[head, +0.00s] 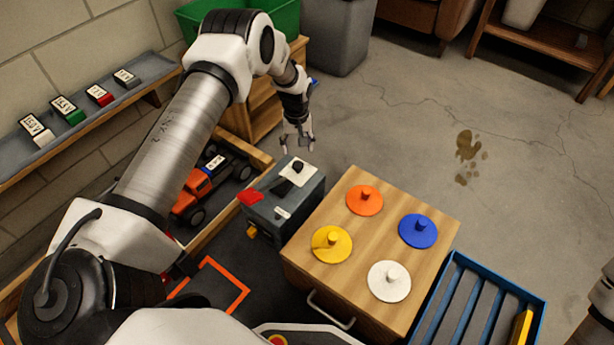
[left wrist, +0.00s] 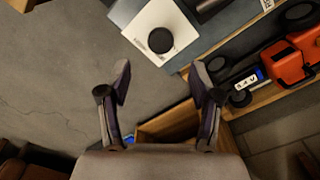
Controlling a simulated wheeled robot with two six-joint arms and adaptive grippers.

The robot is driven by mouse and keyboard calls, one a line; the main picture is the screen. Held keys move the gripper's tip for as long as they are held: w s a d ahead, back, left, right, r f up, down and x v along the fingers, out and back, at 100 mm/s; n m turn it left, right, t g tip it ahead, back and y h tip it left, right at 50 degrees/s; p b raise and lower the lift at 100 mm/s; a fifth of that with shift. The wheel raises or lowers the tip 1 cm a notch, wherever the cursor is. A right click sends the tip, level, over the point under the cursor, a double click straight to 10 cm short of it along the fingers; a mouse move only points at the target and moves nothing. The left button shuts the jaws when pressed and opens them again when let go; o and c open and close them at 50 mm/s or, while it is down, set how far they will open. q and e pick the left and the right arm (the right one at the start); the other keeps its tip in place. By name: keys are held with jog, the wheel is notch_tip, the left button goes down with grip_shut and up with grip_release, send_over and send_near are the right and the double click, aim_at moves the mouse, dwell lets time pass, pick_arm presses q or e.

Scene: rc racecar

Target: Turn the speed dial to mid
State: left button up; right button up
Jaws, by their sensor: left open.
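The speed dial is a small black knob (head: 298,167) on a white plate on top of a dark grey box (head: 284,200), left of the wooden cabinet. In the left wrist view, the round black dial (left wrist: 160,40) sits on its white plate (left wrist: 150,22) near the top. My left gripper (head: 298,145) is open and empty, just behind the dial in the head view and apart from it. In the left wrist view its two fingers (left wrist: 161,80) are spread, with the dial beyond the fingertips. The dial's pointer mark and setting are too small to read. My right gripper is out of view.
A wooden cabinet (head: 320,238) with orange, blue, yellow and white knobbed discs stands right of the box. An orange truck (head: 200,183) sits left of the box, below a shelf (head: 90,122) of labelled batteries. A blue slatted crate (head: 535,300) is at lower right.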

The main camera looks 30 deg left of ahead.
aim_at(298, 164)
pick_arm(q)
notch_tip(298, 164, down, 8)
jog(key=b, duration=0.3)
jog(key=shift+r, duration=0.2)
jog(key=shift+c, duration=0.3)
jog(key=c, duration=1.1)
